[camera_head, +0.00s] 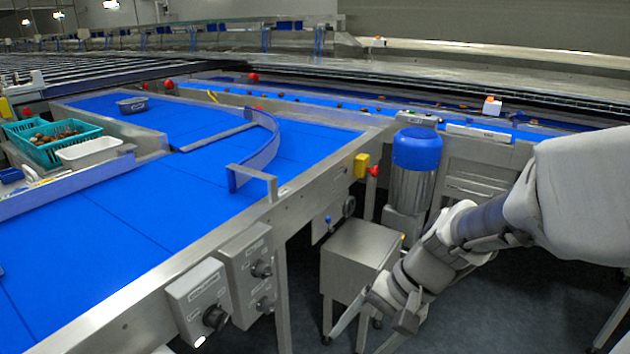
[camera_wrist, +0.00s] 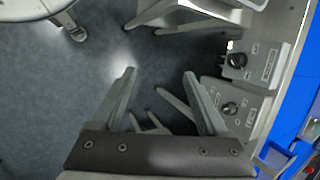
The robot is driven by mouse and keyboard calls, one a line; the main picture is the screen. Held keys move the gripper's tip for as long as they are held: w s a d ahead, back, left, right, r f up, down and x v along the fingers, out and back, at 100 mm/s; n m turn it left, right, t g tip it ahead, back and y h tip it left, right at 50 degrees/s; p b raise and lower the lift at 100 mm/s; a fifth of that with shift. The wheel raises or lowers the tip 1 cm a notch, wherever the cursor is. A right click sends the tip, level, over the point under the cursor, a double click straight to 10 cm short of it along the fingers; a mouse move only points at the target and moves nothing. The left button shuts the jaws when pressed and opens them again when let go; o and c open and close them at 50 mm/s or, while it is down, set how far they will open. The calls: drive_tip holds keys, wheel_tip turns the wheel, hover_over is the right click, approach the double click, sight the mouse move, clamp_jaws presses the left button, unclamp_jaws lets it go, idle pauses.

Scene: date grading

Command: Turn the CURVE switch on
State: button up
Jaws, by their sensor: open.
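Two grey switch boxes hang on the conveyor's metal side in the head view. The nearer box (camera_head: 199,298) has a dark rotary knob (camera_head: 214,317); the farther box (camera_head: 246,262) has two knobs, an upper one (camera_head: 261,268) and a lower one (camera_head: 265,304). Their labels are too small to read, so I cannot tell which is CURVE. In the wrist view, two knobs, one upper (camera_wrist: 237,60) and one lower (camera_wrist: 229,107), show right of my gripper (camera_wrist: 159,73). My gripper is open, empty and apart from the boxes. In the head view it is low, right of them (camera_head: 368,332).
A steel cabinet (camera_head: 358,262) stands between the conveyor and my arm. A blue-topped motor (camera_head: 416,150), a red button (camera_head: 374,171) and a curved blue guide (camera_head: 258,160) are nearby. Teal crates (camera_head: 70,152) sit at the left. Open floor lies under my gripper.

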drive_tip(key=w+a+f+m+y+b, duration=0.2)
drive_tip(key=w+a+f+m+y, duration=0.3)
drive_tip(key=w+f+m+y, duration=0.6)
drive_tip(key=m+t+h+b, duration=0.1)
drive_tip(key=m+t, duration=0.8)
drive_tip(key=m, duration=0.1)
approach(274, 310)
drive_tip(key=b+x, duration=0.4)
drive_tip(key=x, duration=0.5)
drive_tip(key=shift+a+b, duration=0.2)
drive_tip(key=shift+b, duration=0.15)
drive_tip(key=shift+w+a+r, duration=0.1)
drive_tip(key=shift+w+a, duration=0.15)
drive_tip(key=shift+a, duration=0.2)
clamp_jaws()
